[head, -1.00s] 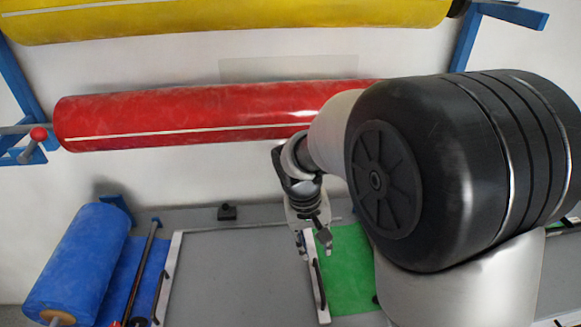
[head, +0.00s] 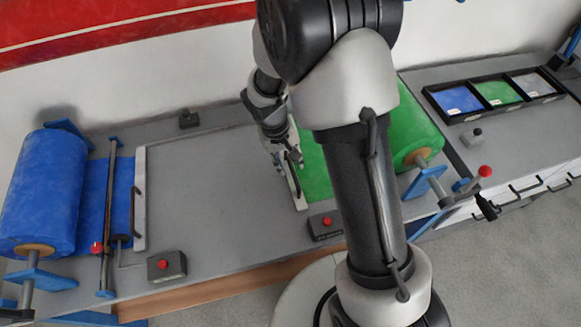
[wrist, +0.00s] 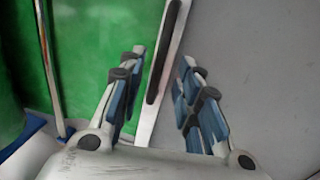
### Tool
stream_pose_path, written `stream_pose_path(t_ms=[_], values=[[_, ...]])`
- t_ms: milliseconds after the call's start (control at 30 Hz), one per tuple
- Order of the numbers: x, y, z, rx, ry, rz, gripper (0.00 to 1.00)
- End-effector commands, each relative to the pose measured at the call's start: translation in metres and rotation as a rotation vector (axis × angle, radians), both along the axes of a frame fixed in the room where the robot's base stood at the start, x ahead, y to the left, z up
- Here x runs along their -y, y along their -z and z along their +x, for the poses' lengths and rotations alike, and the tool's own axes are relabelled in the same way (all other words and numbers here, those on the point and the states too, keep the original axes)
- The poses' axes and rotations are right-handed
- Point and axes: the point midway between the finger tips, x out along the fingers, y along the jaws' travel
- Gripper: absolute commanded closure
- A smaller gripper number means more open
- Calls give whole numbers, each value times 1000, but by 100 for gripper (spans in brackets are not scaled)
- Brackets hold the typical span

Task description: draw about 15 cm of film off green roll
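The green roll (head: 412,130) lies on the right part of the bench, partly hidden behind my arm. Its green film (head: 313,170) runs left, flat, to a pale bar (head: 300,196) with a dark handle. In the wrist view the green film (wrist: 75,50) fills the left, and the bar (wrist: 148,125) with its black handle (wrist: 168,50) runs up the middle. My gripper (head: 287,160) is over the bar in the head view. In the wrist view my gripper (wrist: 161,60) is open, its fingers on either side of the bar's line. I cannot tell the height gap.
A blue roll (head: 45,190) with its own film and pale bar (head: 140,200) stands at the left. The grey bench middle (head: 210,190) is clear. Button boxes (head: 166,265) sit at the front edge. A tray of film samples (head: 495,95) is at the right.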

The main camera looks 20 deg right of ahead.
Motion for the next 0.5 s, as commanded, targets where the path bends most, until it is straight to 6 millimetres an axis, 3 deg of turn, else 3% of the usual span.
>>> stream_pose_path(t_ms=[200, 500], values=[[5, 25, 0, 0, 1, 0, 69], [6, 28, 0, 1, 1, 0, 69]])
